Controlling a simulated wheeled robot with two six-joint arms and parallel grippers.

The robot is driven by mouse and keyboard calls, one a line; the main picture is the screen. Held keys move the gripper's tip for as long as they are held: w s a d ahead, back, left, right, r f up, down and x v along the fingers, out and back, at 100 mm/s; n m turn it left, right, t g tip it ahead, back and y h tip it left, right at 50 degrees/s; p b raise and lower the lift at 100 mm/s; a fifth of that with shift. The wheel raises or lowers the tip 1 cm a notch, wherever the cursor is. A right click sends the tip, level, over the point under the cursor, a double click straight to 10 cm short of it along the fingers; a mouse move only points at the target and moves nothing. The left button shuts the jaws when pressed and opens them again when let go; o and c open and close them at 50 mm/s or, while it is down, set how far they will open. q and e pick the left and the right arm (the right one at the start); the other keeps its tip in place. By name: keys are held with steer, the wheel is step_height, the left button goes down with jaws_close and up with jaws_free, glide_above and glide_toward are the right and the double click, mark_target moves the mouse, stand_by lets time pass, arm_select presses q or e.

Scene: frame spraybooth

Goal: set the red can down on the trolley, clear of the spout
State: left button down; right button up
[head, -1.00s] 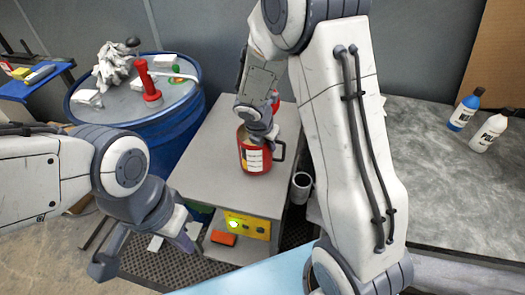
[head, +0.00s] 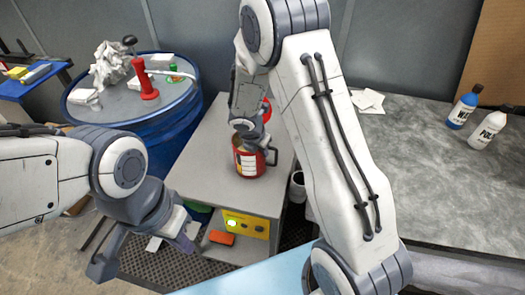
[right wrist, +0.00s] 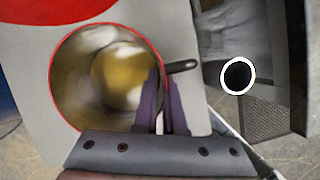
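The red can (head: 247,163), with a white label and a dark handle at its right, is upright over the middle of the grey trolley top (head: 213,168). I cannot tell whether its base touches. My right gripper (head: 252,134) is over it from above. In the right wrist view the open-topped can (right wrist: 90,82) shows yellowish contents, and the right gripper's fingers (right wrist: 164,98) straddle its rim, one inside and one outside, close to the handle. My left gripper (head: 145,252) is open and empty, left of the trolley. I cannot make out the spout.
Another red object (head: 267,106) is partly hidden behind my right gripper; a large red shape (right wrist: 60,8) fills the wrist view's upper left. A blue drum (head: 180,122) stands left of the trolley. A dark-mouthed white cup (head: 297,187) is right. The trolley's front top is clear.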

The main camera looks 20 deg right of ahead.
steer(key=o, duration=0.4)
steer(key=shift+r, duration=0.1)
steer(key=p+v, duration=0.2)
steer(key=v, duration=1)
steer(key=s+a+r+m+g+y, duration=0.1)
steer(key=s+a+r+m, duration=0.1)
steer(key=s+a+m, duration=0.2)
steer(key=s+a+r+m+g+y, duration=0.1)
steer(key=s+a+r+m+y, duration=0.1)
steer(key=s+m, duration=0.6)
steer(key=s+a+r+m+y, duration=0.1)
steer(key=s+a+r+m, duration=0.2)
steer(key=s, duration=1.1)
steer(key=shift+s+a+r+m+g, duration=0.15)
steer(key=shift+a+m+g, duration=0.05)
steer(key=shift+a+m, duration=0.65)
steer(key=shift+s+a+r+m+g, duration=0.1)
steer(key=shift+a+r+m+g, duration=0.1)
steer(key=shift+a+m, duration=0.6)
